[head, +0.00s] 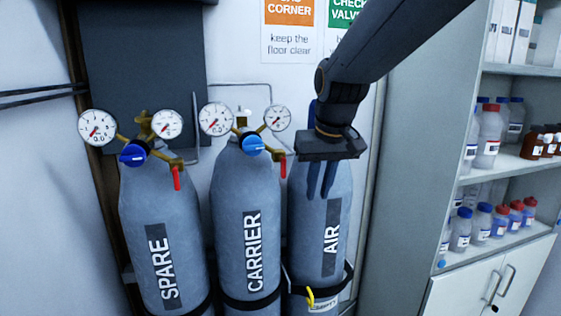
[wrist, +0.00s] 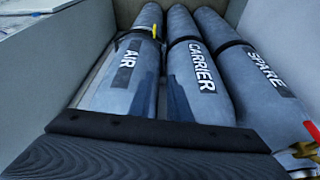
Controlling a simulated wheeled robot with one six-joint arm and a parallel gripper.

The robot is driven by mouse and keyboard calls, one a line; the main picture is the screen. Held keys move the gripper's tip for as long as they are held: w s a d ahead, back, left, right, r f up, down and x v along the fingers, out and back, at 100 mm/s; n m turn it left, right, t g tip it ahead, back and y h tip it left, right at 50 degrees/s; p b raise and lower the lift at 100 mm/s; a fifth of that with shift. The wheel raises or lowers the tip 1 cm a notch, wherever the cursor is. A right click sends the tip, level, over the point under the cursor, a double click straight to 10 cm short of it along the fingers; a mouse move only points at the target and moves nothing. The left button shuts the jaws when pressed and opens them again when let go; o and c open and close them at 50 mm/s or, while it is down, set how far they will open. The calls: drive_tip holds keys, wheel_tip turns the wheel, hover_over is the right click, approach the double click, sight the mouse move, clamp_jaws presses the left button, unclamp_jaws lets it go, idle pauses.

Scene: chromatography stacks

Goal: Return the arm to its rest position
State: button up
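My arm (head: 375,60) reaches in from the upper right of the head view. My gripper (head: 321,190) points down in front of the upper part of the AIR cylinder (head: 335,275) and hides its top. Its two dark fingers are apart, with nothing seen between them.
The CARRIER cylinder (head: 246,190) and SPARE cylinder (head: 160,210) stand to the left, with gauges and valves on top. A grey cabinet side (head: 410,130) rises close on the right, beside shelves of bottles (head: 490,135). A yellow hook (head: 310,299) hangs low at the AIR cylinder's strap.

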drive_tip(key=s+d+f+b, duration=0.2)
drive_tip(key=s+f, duration=0.3)
drive_tip(key=f, duration=0.3)
drive_tip(key=s+d+f+m+g+b, duration=0.1)
drive_tip(key=s+d+f, duration=0.4)
drive_tip(key=f, duration=0.3)
drive_tip(key=s+d+f+m+g+b, duration=0.1)
drive_tip(key=s+d+f+b, duration=0.1)
drive_tip(key=s+f, duration=0.3)
wheel_tip(320, 180, down, 3)
drive_tip(key=shift+s+d+f+h+b, duration=0.1)
drive_tip(key=shift+s+d+h+b, duration=0.25)
drive_tip(key=shift+d, duration=0.3)
